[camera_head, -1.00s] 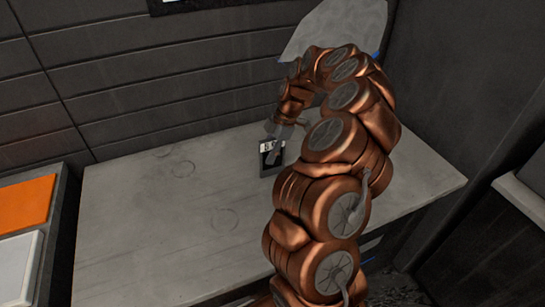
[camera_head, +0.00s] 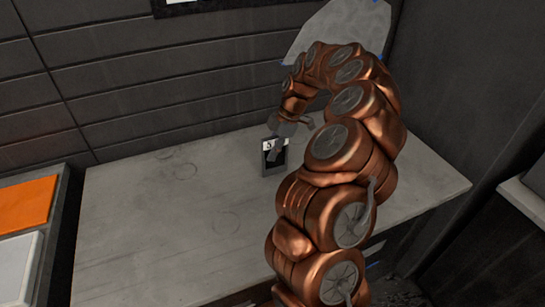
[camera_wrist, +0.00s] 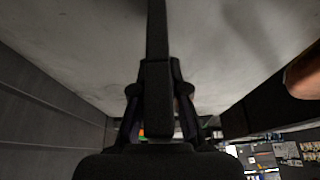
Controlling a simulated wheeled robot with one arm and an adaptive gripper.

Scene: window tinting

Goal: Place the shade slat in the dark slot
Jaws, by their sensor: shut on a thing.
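My gripper (camera_wrist: 159,100) is shut on a long dark bar, which I take to be the shade slat (camera_wrist: 157,45). In the wrist view the slat runs from between the fingers to the top edge. In the head view my gripper (camera_head: 281,142) is low over the grey counter, at a small upright grey-framed holder (camera_head: 266,171) with a dark opening and a white label on top. The gripper end partly covers the holder. I cannot tell whether the slat touches the holder or is inside the dark slot.
The grey counter (camera_head: 150,235) is mostly clear to the left, with faint ring marks. A dark panelled wall (camera_head: 130,75) stands behind it. An orange panel (camera_head: 25,203) and a white panel (camera_head: 17,262) lie at the left. A pale translucent sheet (camera_head: 325,30) is on the wall behind my arm.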

